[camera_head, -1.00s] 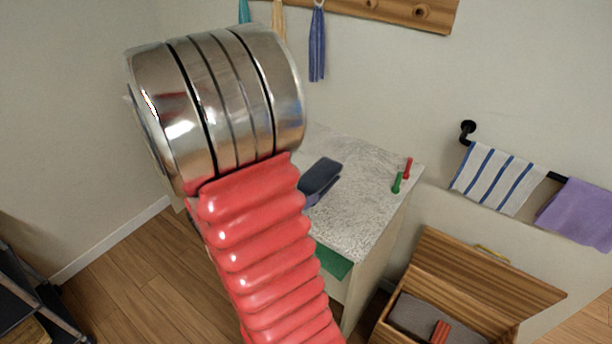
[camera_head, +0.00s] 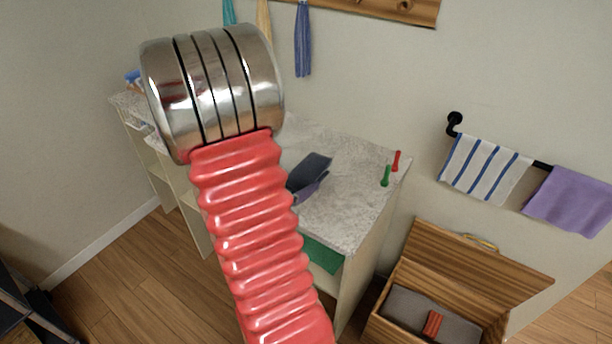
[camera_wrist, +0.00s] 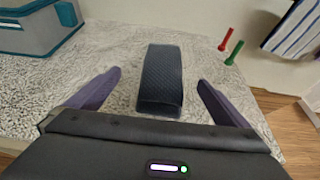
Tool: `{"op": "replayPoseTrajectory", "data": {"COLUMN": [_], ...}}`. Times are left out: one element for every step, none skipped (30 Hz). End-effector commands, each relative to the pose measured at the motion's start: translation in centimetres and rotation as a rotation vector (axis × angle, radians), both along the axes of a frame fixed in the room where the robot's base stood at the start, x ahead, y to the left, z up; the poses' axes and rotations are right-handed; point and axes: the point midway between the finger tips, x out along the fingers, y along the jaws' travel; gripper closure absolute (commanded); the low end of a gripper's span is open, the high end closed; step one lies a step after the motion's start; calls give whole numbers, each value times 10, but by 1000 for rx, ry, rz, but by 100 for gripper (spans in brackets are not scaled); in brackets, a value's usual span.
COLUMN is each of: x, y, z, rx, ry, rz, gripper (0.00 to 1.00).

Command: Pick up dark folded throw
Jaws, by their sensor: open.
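The dark folded throw (camera_wrist: 162,80) is a narrow dark blue-grey bundle lying on the speckled countertop (camera_wrist: 120,55). In the wrist view my gripper (camera_wrist: 160,90) is open, with one purple finger on each side of the throw and clear space between them and it. The near end of the throw lies between the fingers, and its far end reaches beyond them. In the head view a dark shape with a purple edge shows beside my red arm on the countertop (camera_head: 345,190); I cannot tell there how much of it is throw and how much is gripper.
Red (camera_head: 396,160) and green (camera_head: 385,176) pegs stand near the counter's right edge. A grey and teal box (camera_wrist: 40,28) is at the left in the wrist view. A striped towel (camera_head: 485,168) and purple towel (camera_head: 570,201) hang right. An open wooden chest (camera_head: 480,262) stands below.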

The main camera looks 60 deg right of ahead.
Motion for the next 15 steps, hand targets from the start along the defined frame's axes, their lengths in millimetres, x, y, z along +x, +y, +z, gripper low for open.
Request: {"op": "replayPoseTrajectory", "data": {"x": [-2,-2,-3,-4,-4,-4,-4,-4,-4,-4,-4,-4,-4,-4,-4], "y": [-7,-10,-15,-17,-20,-22,-24,-25,-25,-26,-26,-26,-25,-25,-25], "z": [-3,-4,-7,-8,-8,-9,-10,-10,-11,-11,-11,-11,-11,-11,-11], "rx": [0,0,0,0,0,0,0,0,0,0,0,0,0,0,0], "ry": [1,1,2,2,1,0,0,0,0,0,0,0,0,0,0], "rz": [-4,-4,-2,-2,-3,-1,0,0,0,0,1,1,1,1,1], "gripper": [0,0,0,0,0,0,0,0,0,0,0,0,0,0,0]}}
